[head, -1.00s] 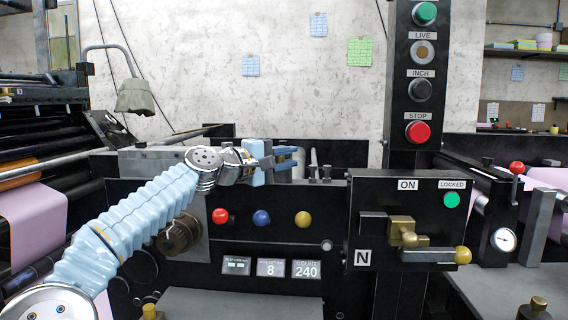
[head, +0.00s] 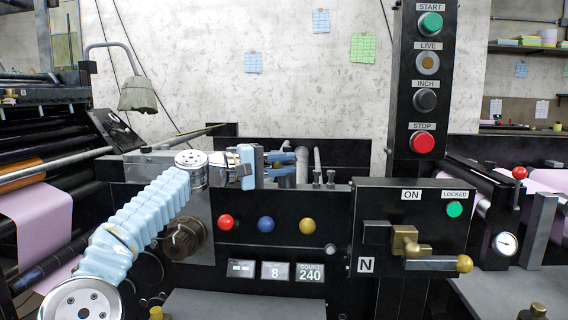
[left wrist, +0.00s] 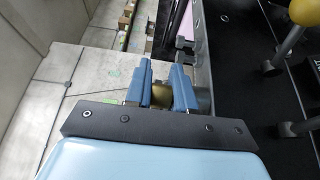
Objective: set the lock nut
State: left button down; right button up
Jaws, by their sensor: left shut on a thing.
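My left gripper (head: 294,163) reaches in from the left, above the black machine panel, with its blue fingers pointing right. In the left wrist view its two blue fingers (left wrist: 160,88) are closed around a small brass piece, which looks like the lock nut (left wrist: 160,91). A grey post or stud stands close beside the fingers there. In the head view the fingers hide the nut, and I cannot tell whether it is on a thread. My right gripper is not in view.
Thin upright grey posts (head: 317,165) stand just right of the gripper. Red (head: 226,222), blue and yellow knobs sit on the panel below. A box with a brass-and-yellow lever (head: 405,240) and green LOCKED lamp is at right, beside a button column (head: 424,100).

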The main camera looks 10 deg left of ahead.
pick_arm(q)
jog(key=shift+f, duration=0.1)
jog(key=c, duration=1)
grip_release()
jog(key=shift+c, duration=0.2)
jog(key=b+v, duration=0.3)
jog(key=v, duration=1)
jog(key=shift+s+a, duration=0.25)
jog(key=shift+a, duration=0.1)
